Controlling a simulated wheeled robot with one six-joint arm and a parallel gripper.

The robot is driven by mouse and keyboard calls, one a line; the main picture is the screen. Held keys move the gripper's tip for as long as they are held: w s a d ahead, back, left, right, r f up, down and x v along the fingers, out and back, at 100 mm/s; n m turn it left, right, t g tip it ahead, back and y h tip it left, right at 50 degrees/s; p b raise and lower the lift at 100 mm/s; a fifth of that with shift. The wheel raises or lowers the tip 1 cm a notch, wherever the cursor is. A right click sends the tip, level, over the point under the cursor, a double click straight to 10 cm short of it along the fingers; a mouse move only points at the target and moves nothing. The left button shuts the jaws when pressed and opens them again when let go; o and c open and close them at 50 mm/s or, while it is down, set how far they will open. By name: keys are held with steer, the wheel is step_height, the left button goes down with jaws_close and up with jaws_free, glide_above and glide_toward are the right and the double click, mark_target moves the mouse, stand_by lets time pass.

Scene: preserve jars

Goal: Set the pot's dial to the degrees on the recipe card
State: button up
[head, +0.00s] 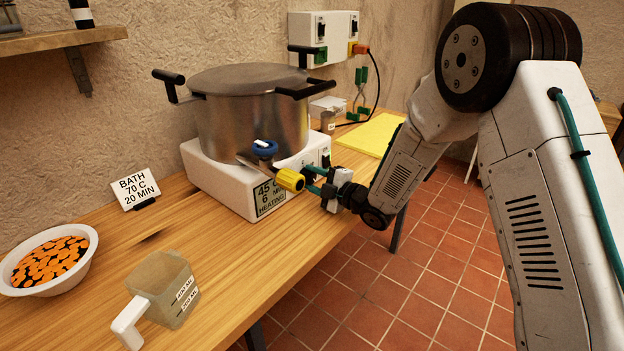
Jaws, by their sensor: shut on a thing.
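The steel pot (252,123) stands lidded on a white heater base (215,180). The base's display (269,196) reads 45 C, 6 MIN, HEATING. A ribbed yellow dial (290,180) sticks out at the front of the base, beside the display. My gripper (308,181) is shut on the yellow dial from the right; its fingertips are small and partly hidden. The recipe card (136,188) stands upright on the table at the left and reads BATH, 70 C, 20 MIN. A blue knob (264,147) sits on the pot's front, just above the dial.
A white bowl (20,284) of orange slices and a measuring jug (170,285) stand at the front left. A yellow mat (372,135) lies behind my arm. A socket box (323,38) with a cable hangs on the wall. Clear table lies between jug and base.

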steer(key=o, duration=1)
steer(key=shift+d, duration=0.15)
steer(key=v, duration=0.7)
steer(key=shift+s+d, duration=0.25)
